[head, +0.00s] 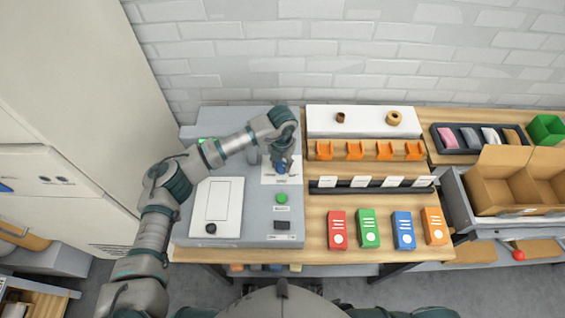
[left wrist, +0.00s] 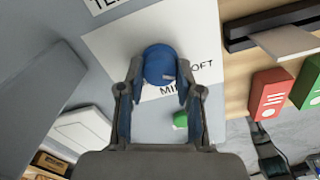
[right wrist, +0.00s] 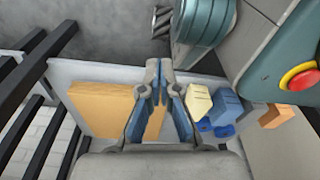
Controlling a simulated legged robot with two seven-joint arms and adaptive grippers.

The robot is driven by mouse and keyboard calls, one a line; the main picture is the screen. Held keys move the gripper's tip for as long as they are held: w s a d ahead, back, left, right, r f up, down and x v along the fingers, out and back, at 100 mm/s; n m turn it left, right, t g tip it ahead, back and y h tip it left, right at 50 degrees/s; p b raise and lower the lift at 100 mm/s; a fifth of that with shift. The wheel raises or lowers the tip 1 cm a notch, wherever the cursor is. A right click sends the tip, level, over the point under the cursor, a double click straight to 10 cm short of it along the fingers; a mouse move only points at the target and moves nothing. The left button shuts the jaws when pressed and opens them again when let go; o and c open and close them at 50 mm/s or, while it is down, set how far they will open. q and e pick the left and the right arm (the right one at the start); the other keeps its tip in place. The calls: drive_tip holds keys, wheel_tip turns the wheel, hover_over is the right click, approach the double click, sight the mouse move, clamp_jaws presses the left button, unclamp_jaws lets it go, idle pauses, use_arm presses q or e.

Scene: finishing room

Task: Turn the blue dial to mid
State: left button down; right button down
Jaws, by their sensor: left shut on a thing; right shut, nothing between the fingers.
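The blue dial (left wrist: 158,62) sits on a white label plate (left wrist: 108,45) on the grey machine panel. My left gripper (left wrist: 155,85) has its fingers on both sides of the dial and is shut on it. A short pale mark shows on the dial's face, close to the printed letters "MI" and "SOFT"; part of the lettering is hidden. In the head view the dial (head: 281,168) is mostly covered by my left gripper (head: 282,162). My right gripper (right wrist: 165,72) is shut and empty, low and away from the panel.
A green button (head: 281,198) and a dark switch (head: 283,225) lie in front of the dial. A white flat panel (head: 217,205) is to its left. Coloured boxes (head: 370,228) stand on the wooden bench to the right. A red button (right wrist: 299,77) shows in the right wrist view.

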use_arm(q)
drive_tip(key=shift+w, duration=0.1)
use_arm(e)
drive_tip(key=shift+d, duration=0.35)
use_arm(q)
drive_tip(key=shift+a+m, duration=0.1)
drive_tip(key=shift+m, duration=0.2)
use_arm(e)
drive_tip(key=shift+w, duration=0.1)
use_arm(q)
drive_tip(key=m+b, duration=0.3)
drive_tip(key=m, duration=0.1)
drive_tip(key=shift+f, duration=0.15)
drive_tip(key=m+b, duration=0.2)
drive_tip(key=m, duration=0.3)
drive_tip(key=shift+m+b, duration=0.55)
drive_tip(key=shift+m, duration=0.65)
use_arm(e)
drive_tip(key=w+a+r, duration=0.1)
drive_tip(key=w+r, duration=0.8)
drive_tip(key=r, duration=0.3)
drive_tip(key=shift+a+t, duration=0.3)
drive_tip(key=shift+a, duration=0.05)
drive_tip(key=shift+r, duration=0.15)
